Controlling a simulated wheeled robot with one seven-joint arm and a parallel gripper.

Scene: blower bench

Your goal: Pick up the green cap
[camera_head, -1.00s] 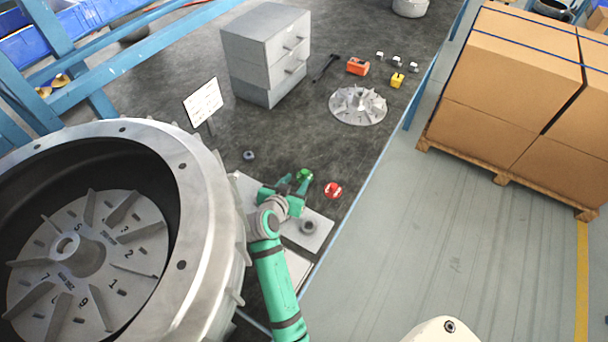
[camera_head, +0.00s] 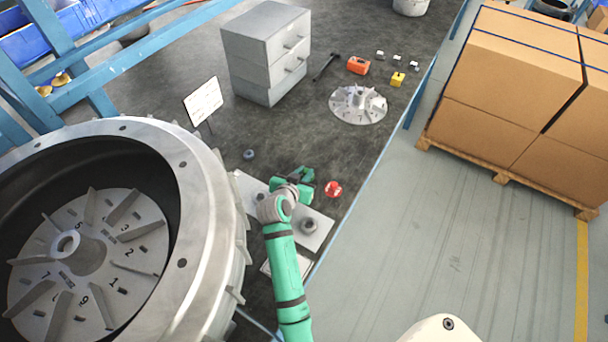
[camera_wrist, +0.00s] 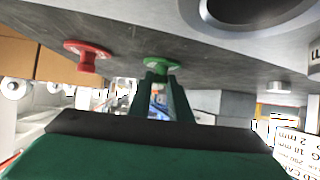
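The green cap (camera_wrist: 160,64) shows in the wrist view, its round flange and short stem right at the tips of my fingers. My gripper (camera_wrist: 160,80) has its two dark green fingers on either side of the stem, with a gap between them further back. Whether the fingers press on the stem cannot be told. In the head view my gripper (camera_head: 303,176) is low over the bench and hides the cap.
A red cap (camera_head: 333,189) stands close to the right of my gripper; it also shows in the wrist view (camera_wrist: 88,55). A grey ring part (camera_head: 309,225) lies on a light plate (camera_head: 316,240). The large blower housing (camera_head: 200,200) is at left.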

